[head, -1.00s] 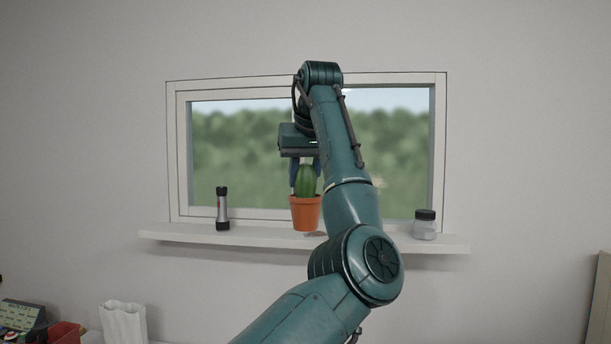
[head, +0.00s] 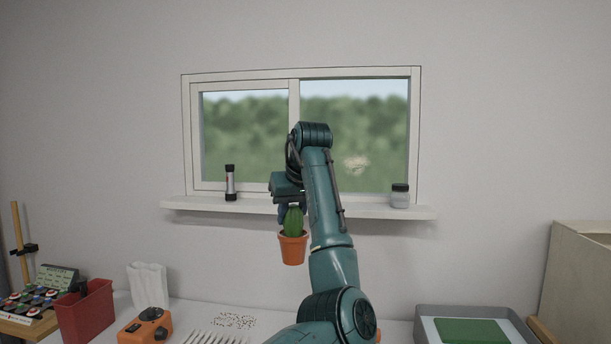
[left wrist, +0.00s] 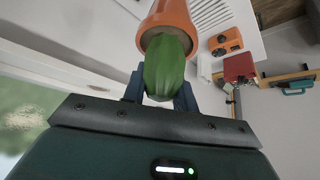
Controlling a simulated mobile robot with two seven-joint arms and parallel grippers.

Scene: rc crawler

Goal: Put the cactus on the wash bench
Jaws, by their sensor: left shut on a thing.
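The cactus (head: 293,222) is green and stands in an orange terracotta pot (head: 292,249). My left gripper (head: 291,208) is shut on the cactus from above and holds it upright in the air, in front of and below the window sill. In the left wrist view the cactus (left wrist: 165,68) sits between the two dark fingers, with the pot (left wrist: 168,22) beyond it. A white bench top (head: 200,312) shows below; I cannot tell whether it is the wash bench. My right gripper is not in view.
The sill (head: 330,209) holds a flashlight (head: 230,184) and a jar (head: 400,196). Below are a red bin (head: 88,312), a white paper bag (head: 149,286), an orange device (head: 146,326) and a grey tray (head: 472,314) with a green pad. A wooden box (head: 582,275) stands at right.

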